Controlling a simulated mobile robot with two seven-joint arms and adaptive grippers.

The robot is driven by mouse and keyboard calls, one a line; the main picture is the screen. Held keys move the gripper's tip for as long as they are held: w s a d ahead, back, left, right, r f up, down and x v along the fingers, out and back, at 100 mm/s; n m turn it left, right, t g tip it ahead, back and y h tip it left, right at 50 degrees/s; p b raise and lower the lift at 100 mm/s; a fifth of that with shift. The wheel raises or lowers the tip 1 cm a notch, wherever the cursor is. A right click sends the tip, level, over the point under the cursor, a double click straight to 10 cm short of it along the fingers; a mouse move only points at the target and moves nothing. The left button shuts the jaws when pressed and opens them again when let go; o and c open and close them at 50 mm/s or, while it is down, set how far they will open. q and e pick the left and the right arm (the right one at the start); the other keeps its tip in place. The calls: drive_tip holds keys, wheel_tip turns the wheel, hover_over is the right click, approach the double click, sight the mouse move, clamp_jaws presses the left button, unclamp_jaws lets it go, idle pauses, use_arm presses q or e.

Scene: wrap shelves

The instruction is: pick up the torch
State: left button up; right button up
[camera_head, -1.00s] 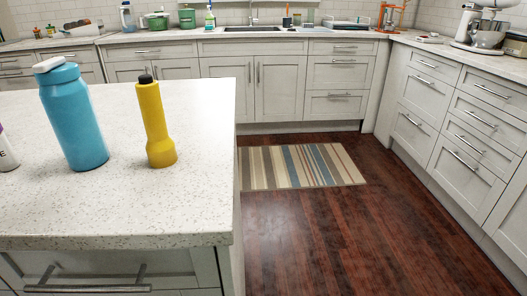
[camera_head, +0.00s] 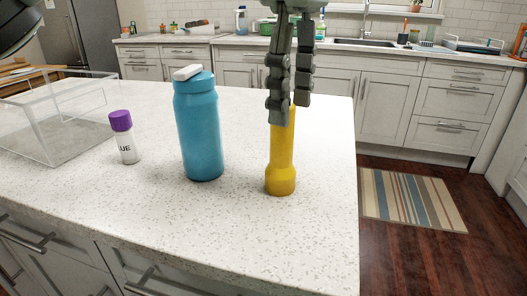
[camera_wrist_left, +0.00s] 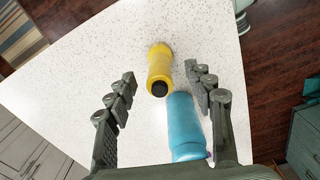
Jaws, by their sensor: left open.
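The yellow torch (camera_head: 281,165) stands upright on the speckled white counter, near its right edge. My left gripper (camera_head: 291,110) comes down from above at the torch, and its fingers hide the torch's top. In the left wrist view the torch (camera_wrist_left: 159,63) shows its black end towards the camera. It lies between the lines of the two spread fingers (camera_wrist_left: 160,76), with gaps on both sides. The gripper is open and holds nothing. My right gripper is not in view.
A blue bottle (camera_head: 199,135) stands just left of the torch; in the wrist view it (camera_wrist_left: 184,128) is close to the right finger. A purple-capped glue stick (camera_head: 124,140) and a clear box (camera_head: 40,150) are further left. The counter (camera_head: 200,215) is bare in front.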

sight(282, 145)
use_arm(q)
drive_tip(key=shift+a, duration=0.35)
drive_tip(key=shift+a+f, duration=0.2)
drive_tip(key=shift+f, duration=0.05)
drive_tip(key=f, duration=0.7)
drive_tip(key=shift+w+f+p, duration=0.2)
drive_tip(key=shift+w+p, duration=0.1)
drive_tip(key=shift+w, duration=0.1)
clamp_jaws()
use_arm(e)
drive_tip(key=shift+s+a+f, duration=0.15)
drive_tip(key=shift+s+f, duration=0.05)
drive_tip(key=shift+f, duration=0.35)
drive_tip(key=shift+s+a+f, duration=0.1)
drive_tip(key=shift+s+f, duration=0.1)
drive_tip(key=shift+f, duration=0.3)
